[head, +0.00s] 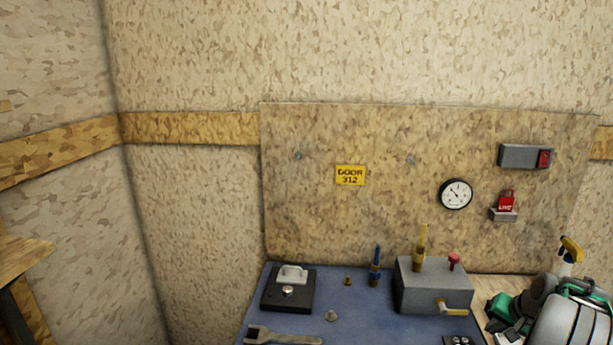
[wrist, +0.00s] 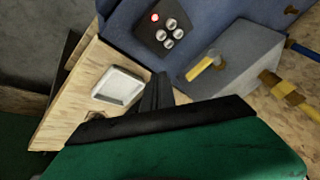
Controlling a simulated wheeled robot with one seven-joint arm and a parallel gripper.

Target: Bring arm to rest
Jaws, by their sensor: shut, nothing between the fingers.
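My gripper shows in the wrist view (wrist: 156,92), its dark fingers together with nothing held between them. It hangs over the wooden bench top, between a white square dish (wrist: 118,85) and a grey box with a yellow lever (wrist: 238,60). My arm shows at the lower right of the head view, green, grey and white, over the right end of the bench. The fingertips are hard to make out in that view.
A blue mat (head: 300,328) carries the grey box (head: 433,287), a black block with a metal latch (head: 288,288), a wrench (head: 280,336) and a blue-handled tool (head: 375,266). A button pad (wrist: 162,27) lies near the box. A board (head: 320,220) with a gauge (head: 456,194) stands behind.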

